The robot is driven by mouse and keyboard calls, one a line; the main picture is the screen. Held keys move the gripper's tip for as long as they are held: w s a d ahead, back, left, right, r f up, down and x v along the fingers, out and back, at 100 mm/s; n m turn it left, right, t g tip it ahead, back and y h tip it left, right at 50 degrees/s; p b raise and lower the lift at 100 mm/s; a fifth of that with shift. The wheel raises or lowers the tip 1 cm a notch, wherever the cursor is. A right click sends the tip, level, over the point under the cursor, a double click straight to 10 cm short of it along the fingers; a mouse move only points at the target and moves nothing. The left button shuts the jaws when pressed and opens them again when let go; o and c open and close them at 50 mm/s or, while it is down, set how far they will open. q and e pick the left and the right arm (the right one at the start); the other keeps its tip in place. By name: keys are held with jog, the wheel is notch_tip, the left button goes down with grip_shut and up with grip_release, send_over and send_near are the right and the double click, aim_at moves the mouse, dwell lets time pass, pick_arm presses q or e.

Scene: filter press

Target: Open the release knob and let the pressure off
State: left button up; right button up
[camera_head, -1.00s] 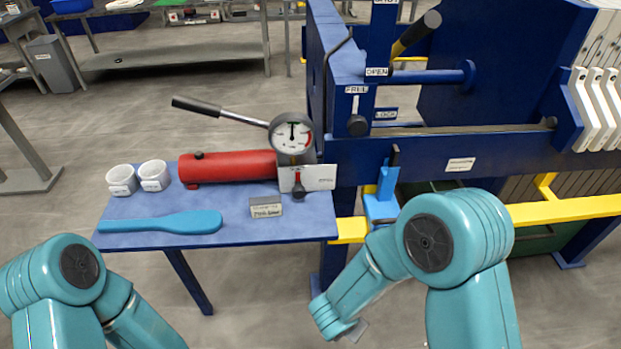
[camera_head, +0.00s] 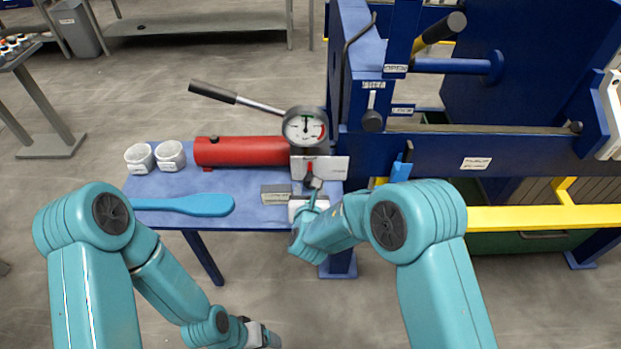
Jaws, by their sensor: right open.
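The red hand pump (camera_head: 245,151) lies on the blue side table, with a round gauge (camera_head: 305,127) at its right end. The gauge needle is too small to read surely. Below the gauge is a white plate (camera_head: 335,167) with a red mark. The dark release knob (camera_head: 309,181) shows at the plate's lower left, partly hidden by my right gripper. My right gripper (camera_head: 312,190) is open at the knob; I cannot tell whether it touches. My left gripper (camera_head: 268,339) is low at the bottom edge, away from the table, its fingers unclear.
The pump's lever (camera_head: 235,97) slants up left. Two white cups (camera_head: 155,156), a blue paddle (camera_head: 185,205) and a small grey block (camera_head: 276,194) are on the table (camera_head: 255,217). The blue press frame (camera_head: 440,152) and a yellow rail (camera_head: 540,217) stand at right.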

aim_at(307, 180)
jog(key=x, duration=0.4)
jog(key=shift+w+d+p, duration=0.1)
jog(key=shift+w+p, duration=0.1)
jog(key=shift+p, duration=0.15)
jog(key=shift+w+f, duration=0.2)
jog(key=c, duration=0.8)
jog(key=shift+o, duration=0.2)
jog(key=m+y+b, duration=0.1)
jog(key=b, duration=0.6)
jog(key=m+y+b, duration=0.1)
jog(key=m+b, duration=0.1)
jog(key=b, duration=0.6)
jog(key=m+y+b, duration=0.1)
jog(key=b, duration=0.7)
jog(key=shift+d+f, duration=0.1)
jog(key=shift+f, duration=0.15)
jog(key=shift+r+m+b, duration=0.25)
jog(key=shift+m+b, duration=0.15)
jog(key=shift+b, duration=0.5)
